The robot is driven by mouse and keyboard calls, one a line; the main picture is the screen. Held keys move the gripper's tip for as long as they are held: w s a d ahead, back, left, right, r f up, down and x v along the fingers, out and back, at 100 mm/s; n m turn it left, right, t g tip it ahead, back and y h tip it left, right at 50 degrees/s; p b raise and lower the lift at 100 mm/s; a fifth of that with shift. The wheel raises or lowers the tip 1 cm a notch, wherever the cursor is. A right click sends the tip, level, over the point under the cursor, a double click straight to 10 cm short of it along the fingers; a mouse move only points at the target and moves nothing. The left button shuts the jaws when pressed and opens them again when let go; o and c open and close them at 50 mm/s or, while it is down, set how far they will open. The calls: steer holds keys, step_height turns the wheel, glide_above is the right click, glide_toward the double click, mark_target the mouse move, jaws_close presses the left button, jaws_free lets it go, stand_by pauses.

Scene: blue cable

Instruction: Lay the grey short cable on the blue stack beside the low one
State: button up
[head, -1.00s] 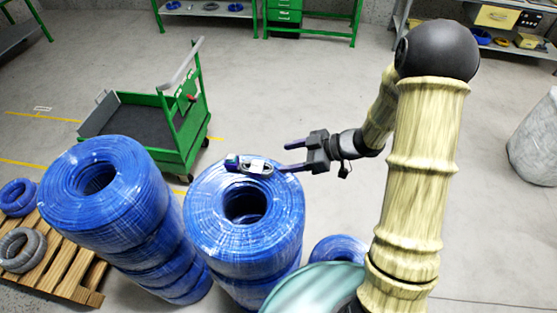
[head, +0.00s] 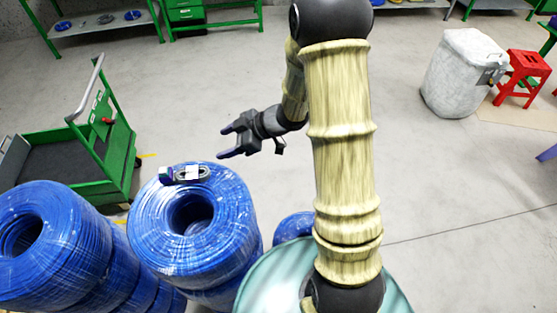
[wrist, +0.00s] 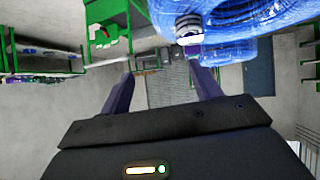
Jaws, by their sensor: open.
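The grey short cable (head: 192,173), a small coil with a blue-purple end, lies on the far rim of a tall blue stack (head: 222,220) in the head view. A low blue stack (head: 293,228) stands to its right, partly hidden behind my arm and base. Another tall blue stack (head: 70,245) stands to the left. My gripper (head: 222,142) is open and empty, beyond and right of the cable, apart from it. In the wrist view the open fingers (wrist: 161,75) show nothing between them; the blue stack (wrist: 235,15) and the cable's light part (wrist: 189,30) are at the top.
A green cart (head: 115,150) stands at the left behind the stacks. A grey bin (head: 460,75) and a red stool (head: 520,78) stand at the far right. Green workbenches line the back. Floor between my arm and the bin is clear.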

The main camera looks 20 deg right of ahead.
steer(key=d+r+m+t+h, duration=0.3)
steer(key=d+r+m+h, duration=0.1)
steer(key=d+m+h, duration=0.5)
steer(key=s+d+m+g, duration=0.1)
steer(key=s+m+g, duration=0.1)
steer(key=s, duration=0.5)
steer(key=s+d+m+g+h, duration=0.1)
steer(key=s+m+g, duration=0.1)
steer(key=s, duration=0.6)
steer(key=shift+s+d+r+m+g, duration=0.2)
steer(key=shift+d+r+m+g, duration=0.15)
steer(key=shift+m, duration=0.45)
steer(key=shift+s+b+x, duration=0.25)
steer(key=shift+b+x, duration=0.9)
steer(key=shift+b, duration=0.1)
